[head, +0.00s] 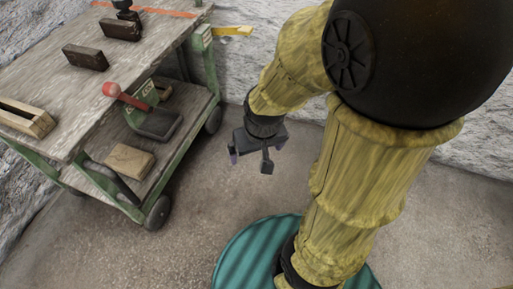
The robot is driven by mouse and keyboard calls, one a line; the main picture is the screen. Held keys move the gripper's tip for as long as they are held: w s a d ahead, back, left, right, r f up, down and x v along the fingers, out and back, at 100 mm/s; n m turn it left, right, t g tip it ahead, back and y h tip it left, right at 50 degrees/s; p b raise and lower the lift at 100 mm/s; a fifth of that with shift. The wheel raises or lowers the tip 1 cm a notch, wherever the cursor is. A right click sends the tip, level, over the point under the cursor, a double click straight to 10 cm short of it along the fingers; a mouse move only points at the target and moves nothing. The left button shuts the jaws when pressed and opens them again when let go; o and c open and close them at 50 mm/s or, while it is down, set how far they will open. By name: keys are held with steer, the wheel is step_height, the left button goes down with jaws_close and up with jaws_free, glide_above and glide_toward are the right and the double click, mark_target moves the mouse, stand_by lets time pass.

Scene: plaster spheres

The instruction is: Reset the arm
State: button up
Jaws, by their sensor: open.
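My arm, yellow with black joints, rises from my round teal base at the lower middle right of the head view. It bends over at the top and hangs down toward the left. My gripper (250,160) is at its end, open and pointing down, with nothing seen between its fingers. It is over the bare floor, to the right of the cart and apart from it.
A wheeled cart (60,100) with a wooden top and green frame stands at left. Floor (200,215) is clear; a rough wall (290,80) stands behind.

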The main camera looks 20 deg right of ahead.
steer(key=shift+r, duration=0.1)
steer(key=w+r+p+v, duration=0.1)
steer(key=w+p+v, duration=0.3)
steer(key=p+v, duration=1.3)
steer(key=w+p+v, duration=0.4)
steer(key=p+v, duration=1.4)
steer(key=p, duration=0.1)
steer(key=w+r+p+v, duration=0.1)
steer(key=w+p+v, duration=0.3)
steer(key=p+v, duration=1.4)
steer(key=shift+r+p, duration=0.45)
steer(key=shift+r, duration=0.1)
